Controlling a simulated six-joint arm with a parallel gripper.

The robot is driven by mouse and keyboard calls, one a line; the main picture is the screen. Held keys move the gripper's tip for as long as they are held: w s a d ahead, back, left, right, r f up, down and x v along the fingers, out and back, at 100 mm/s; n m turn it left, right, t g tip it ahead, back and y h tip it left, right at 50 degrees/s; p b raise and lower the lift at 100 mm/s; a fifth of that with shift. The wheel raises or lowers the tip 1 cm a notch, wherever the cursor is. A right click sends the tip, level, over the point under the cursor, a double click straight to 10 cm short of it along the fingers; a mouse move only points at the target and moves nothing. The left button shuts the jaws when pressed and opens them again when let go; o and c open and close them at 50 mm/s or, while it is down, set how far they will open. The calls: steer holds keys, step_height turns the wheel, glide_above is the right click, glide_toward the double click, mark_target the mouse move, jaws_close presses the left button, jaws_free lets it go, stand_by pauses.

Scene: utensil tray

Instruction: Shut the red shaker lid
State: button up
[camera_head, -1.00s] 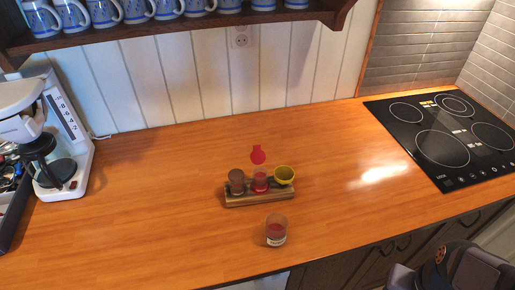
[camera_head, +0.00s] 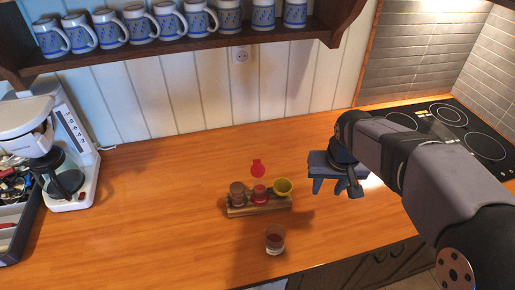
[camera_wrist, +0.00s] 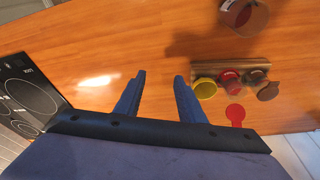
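The red shaker (camera_head: 260,193) stands in the middle of a wooden rack (camera_head: 268,207). Its red lid (camera_head: 257,168) stands open, tilted up on the back side. In the wrist view the shaker (camera_wrist: 229,79) and its lid (camera_wrist: 236,115) show to the right of my fingers. My gripper (camera_head: 336,189) is open and empty, above the counter to the right of the rack. Its two spread fingers (camera_wrist: 159,80) also show in the wrist view. Nothing touches the lid.
A yellow shaker (camera_head: 283,186) and a brown shaker (camera_head: 238,191) flank the red one. A glass with dark red contents (camera_head: 275,241) stands in front of the rack. A coffee machine (camera_head: 75,180) is left, a cooktop (camera_head: 450,135) right. The counter left of the rack is clear.

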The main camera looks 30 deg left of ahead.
mark_target(257, 161)
steer(key=s+a+r+n+t+y+p, duration=0.1)
steer(key=a+r, duration=0.3)
steer(key=a, duration=0.6)
steer(key=s+a+r+n+y+p, duration=0.1)
steer(key=s+a+r+n, duration=0.15)
steer(key=a, duration=0.65)
steer(key=shift+m, duration=0.45)
steer(key=shift+w+p+x, duration=0.25)
steer(key=shift+p+x, duration=0.55)
steer(key=shift+x, duration=1)
steer(key=shift+w+p+x, duration=0.25)
steer(key=shift+p+x, duration=0.55)
steer(key=shift+x, duration=0.95)
steer(key=shift+r, duration=0.15)
jaws_close()
